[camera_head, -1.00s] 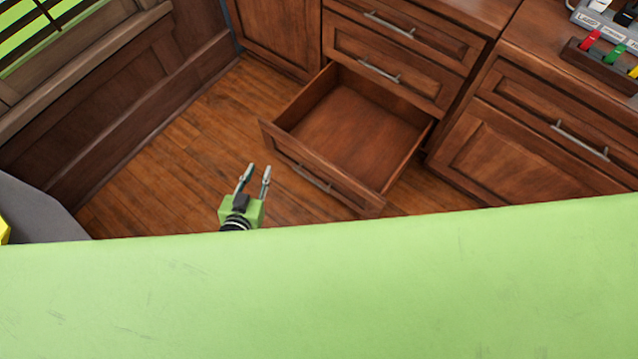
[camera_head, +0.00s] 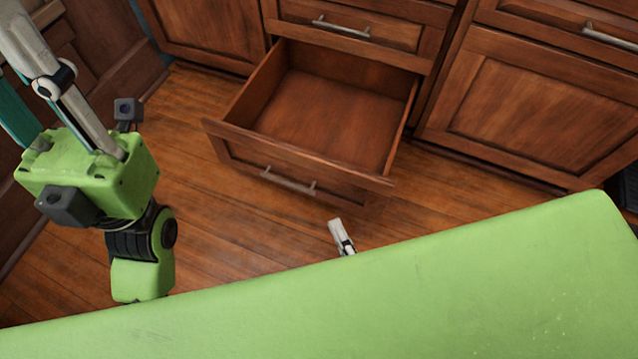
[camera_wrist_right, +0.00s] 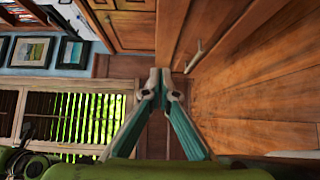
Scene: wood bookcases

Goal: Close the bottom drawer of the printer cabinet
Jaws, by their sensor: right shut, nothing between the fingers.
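The bottom drawer (camera_head: 310,162) of the wooden printer cabinet is pulled out and empty, with a bar handle (camera_head: 288,181) on its front. My right gripper (camera_head: 334,222) shows as a shut tip past the green edge, in front of the drawer front and right of the handle in the picture. In the wrist view my right gripper (camera_wrist_right: 160,75) is shut and empty, with the wooden panel and a handle (camera_wrist_right: 194,57) just to its right. I cannot tell if it touches the panel. My left gripper is large at the left; its fingertips lie outside the frame.
My green body covers the bottom of the head view. The drawer above (camera_head: 350,24) is shut. A neighbouring cabinet (camera_head: 535,100) stands at the right. The wooden floor (camera_head: 240,235) in front of the drawer is clear. A shuttered window (camera_wrist_right: 75,118) shows in the wrist view.

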